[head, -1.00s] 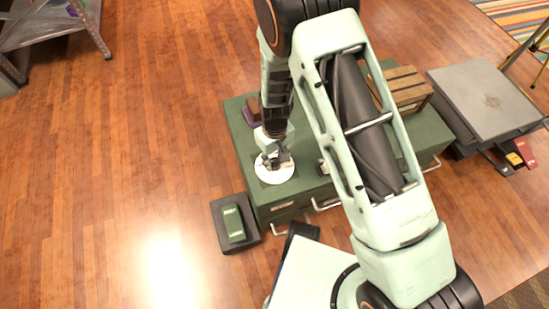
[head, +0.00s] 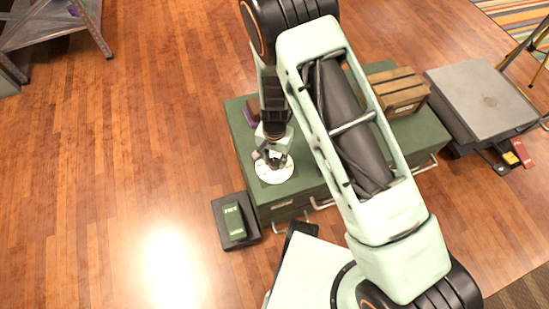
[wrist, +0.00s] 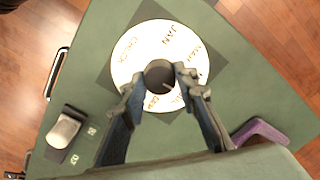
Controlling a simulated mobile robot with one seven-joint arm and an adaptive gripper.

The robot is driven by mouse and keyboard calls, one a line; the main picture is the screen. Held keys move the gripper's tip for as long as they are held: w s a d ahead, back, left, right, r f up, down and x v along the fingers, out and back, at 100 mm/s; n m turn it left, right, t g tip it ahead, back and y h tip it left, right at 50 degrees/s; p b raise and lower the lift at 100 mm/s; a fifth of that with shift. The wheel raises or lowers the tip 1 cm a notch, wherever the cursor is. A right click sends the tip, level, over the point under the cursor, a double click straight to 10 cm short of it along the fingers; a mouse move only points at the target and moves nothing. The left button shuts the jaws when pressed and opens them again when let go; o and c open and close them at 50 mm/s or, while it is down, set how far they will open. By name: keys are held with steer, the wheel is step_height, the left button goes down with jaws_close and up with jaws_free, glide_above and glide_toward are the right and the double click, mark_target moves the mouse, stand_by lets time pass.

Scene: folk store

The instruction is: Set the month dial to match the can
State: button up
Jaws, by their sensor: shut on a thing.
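The month dial (head: 273,170) is a round white disc on the green cabinet's top, at its left end. In the wrist view the dial (wrist: 125,38) has month letters around it; JAN reads near its top edge, and other labels are partly covered or too small to read. My gripper (wrist: 160,78) is over the dial's middle, its two fingers on either side of the dark round knob (wrist: 159,73) and shut on it. A green can (head: 235,222) with pale lettering lies on a dark pad (head: 219,207) left of the cabinet; its lettering is unreadable.
The green cabinet (head: 415,139) carries a wooden crate (head: 396,84) and a purple object (wrist: 262,133). A metallic rounded piece (wrist: 64,129) sits beside small pale marks. A grey-topped stand (head: 485,98) is at right.

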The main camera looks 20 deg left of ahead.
mark_target(275, 162)
steer(key=m+p, duration=0.1)
steer(key=m, duration=0.4)
steer(key=shift+m, duration=0.3)
stand_by(0.4)
steer(key=o, duration=1.2)
steer(key=shift+c, duration=0.2)
step_height(275, 162, up, 12)
